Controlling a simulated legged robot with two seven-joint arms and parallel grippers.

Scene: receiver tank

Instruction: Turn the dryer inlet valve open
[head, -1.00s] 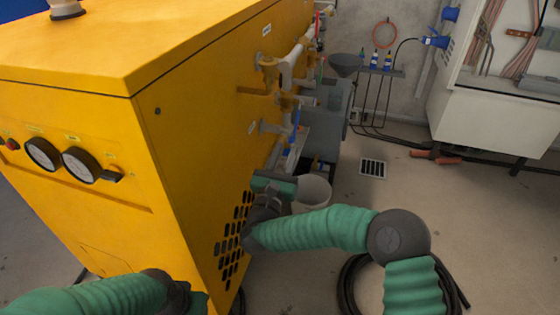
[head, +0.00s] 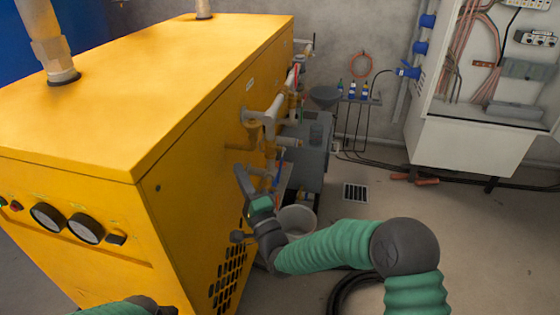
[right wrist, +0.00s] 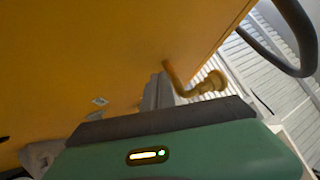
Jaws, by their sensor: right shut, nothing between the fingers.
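The yellow dryer cabinet (head: 190,190) fills the left of the head view. Pipes and valves stick out of its right side: a brass fitting (head: 250,117) with a grey pipe, a red handle (head: 292,77) farther back, and a blue handle (head: 281,155) lower down. I cannot tell which is the inlet valve. My right gripper (head: 243,180) is shut and empty, fingers up, beside the cabinet below the brass fitting. In the right wrist view its fingers (right wrist: 158,95) are near the yellow panel, with a brass elbow (right wrist: 195,86) beyond. My left gripper is below the head view's edge.
A white bucket (head: 297,220) stands on the floor behind my right gripper. A grey tank (head: 308,140) is behind the pipes. A black hose (head: 350,292) lies near my right arm. A white electrical cabinet (head: 470,145) stands at right. The floor between is mostly clear.

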